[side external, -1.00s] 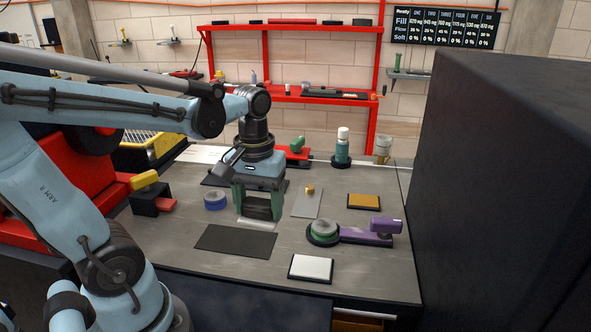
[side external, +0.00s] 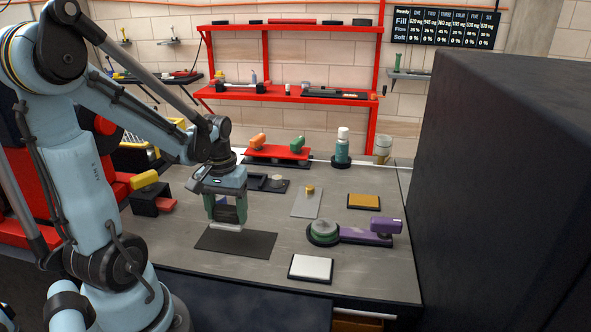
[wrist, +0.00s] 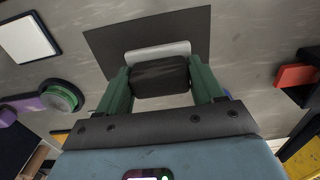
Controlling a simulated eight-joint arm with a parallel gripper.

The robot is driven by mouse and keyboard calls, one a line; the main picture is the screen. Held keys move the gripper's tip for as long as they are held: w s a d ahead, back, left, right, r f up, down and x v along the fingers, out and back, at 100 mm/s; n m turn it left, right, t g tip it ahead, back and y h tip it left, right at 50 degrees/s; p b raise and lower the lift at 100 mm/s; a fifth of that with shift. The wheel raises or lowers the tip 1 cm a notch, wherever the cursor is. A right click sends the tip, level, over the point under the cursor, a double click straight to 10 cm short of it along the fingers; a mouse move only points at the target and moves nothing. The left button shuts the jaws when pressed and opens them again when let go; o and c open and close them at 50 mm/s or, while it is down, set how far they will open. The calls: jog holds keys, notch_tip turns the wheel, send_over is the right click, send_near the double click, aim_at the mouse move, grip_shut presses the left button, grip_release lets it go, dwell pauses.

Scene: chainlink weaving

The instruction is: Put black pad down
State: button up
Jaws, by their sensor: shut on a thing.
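My gripper (side external: 226,212) has green fingers, shut on the black pad (wrist: 160,76). The pad is a dark block with a pale plate (wrist: 158,52) at its far side in the wrist view; this pale edge also shows below the fingers in the side view. The gripper holds it upright at the back edge of a flat dark mat (side external: 236,243) on the table. I cannot tell whether the pale plate touches the surface. In the wrist view the mat (wrist: 110,45) spreads beyond the pad.
A purple handled tool (side external: 370,232) with a green round knob lies to the right, near a white pad (side external: 311,268). Bare table lies between the mat and these.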

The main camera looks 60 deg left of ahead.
aim_at(229, 225)
jog(key=shift+f, duration=2.05)
jog(key=shift+a+f, duration=0.1)
jog(key=shift+f, duration=0.05)
jog(key=o, duration=0.9)
notch_tip(229, 225, up, 12)
jog(key=w+d+m+t, duration=0.2)
jog(key=d+m, duration=0.1)
jog(key=d, duration=0.2)
jog(key=w+d+m+t, duration=0.2)
jog(key=d+m, duration=0.1)
jog(key=d, duration=0.3)
jog(key=w+d+m+t, duration=0.1)
jog(key=d+m+t, duration=0.2)
jog(key=d, duration=0.3)
jog(key=shift+w+r, duration=0.25)
jog(key=shift+w, duration=0.15)
